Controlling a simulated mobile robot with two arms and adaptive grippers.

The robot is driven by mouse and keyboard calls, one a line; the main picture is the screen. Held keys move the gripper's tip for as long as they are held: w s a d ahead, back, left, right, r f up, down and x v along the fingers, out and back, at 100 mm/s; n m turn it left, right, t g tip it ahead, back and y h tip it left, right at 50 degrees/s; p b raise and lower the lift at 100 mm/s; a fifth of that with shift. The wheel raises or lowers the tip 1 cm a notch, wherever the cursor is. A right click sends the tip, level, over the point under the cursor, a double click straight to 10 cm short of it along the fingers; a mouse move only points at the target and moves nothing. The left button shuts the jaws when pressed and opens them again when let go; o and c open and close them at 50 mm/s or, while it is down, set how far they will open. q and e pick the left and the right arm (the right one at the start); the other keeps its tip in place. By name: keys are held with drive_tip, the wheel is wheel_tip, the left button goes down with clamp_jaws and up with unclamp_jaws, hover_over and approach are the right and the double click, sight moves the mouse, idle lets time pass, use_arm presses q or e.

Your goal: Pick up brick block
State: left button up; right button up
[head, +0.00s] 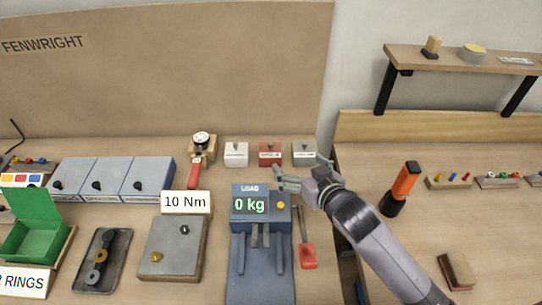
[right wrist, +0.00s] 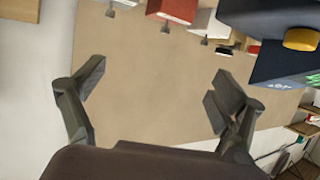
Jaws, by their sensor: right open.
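The brick block is most likely the brick-red block (head: 270,149) with a dark label and a small knob on top. It sits at the back of the bench between a white block (head: 236,155) and a grey block (head: 304,154). The red block also shows at the top of the right wrist view (right wrist: 172,10). My right gripper (head: 279,179) is open and empty, just in front of the red block and apart from it. In the right wrist view, only bare tan surface shows between its fingers (right wrist: 160,85). My left gripper is not in view.
A blue load scale (head: 262,192) reading 0 kg stands close below my right gripper. A dial gauge with a red handle (head: 201,145) stands left of the blocks. An orange-handled tool (head: 406,180) stands upright to the right. A tan panel (head: 165,70) rises behind the bench.

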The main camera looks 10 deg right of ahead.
drive_tip(key=p, duration=0.2)
approach(272, 145)
drive_tip(key=x, duration=0.3)
drive_tip(key=d+x, duration=0.1)
drive_tip(key=x, duration=0.1)
drive_tip(key=shift+w+a+r, duration=0.1)
drive_tip(key=shift+a+r, duration=0.05)
drive_tip(key=shift+w+a, duration=0.1)
drive_tip(key=shift+w, duration=0.25)
drive_tip(key=shift+w+a+f+p, duration=0.15)
drive_tip(key=shift+w+f+p, duration=0.2)
drive_tip(key=shift+w, duration=0.15)
drive_tip(key=shift+p+x, duration=0.35)
drive_tip(key=shift+x, duration=1.7)
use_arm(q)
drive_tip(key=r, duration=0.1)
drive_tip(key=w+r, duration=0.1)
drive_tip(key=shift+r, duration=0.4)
use_arm(e)
drive_tip(key=shift+s+a+f, duration=0.1)
drive_tip(key=shift+a, duration=0.05)
drive_tip(key=shift+c, duration=0.6)
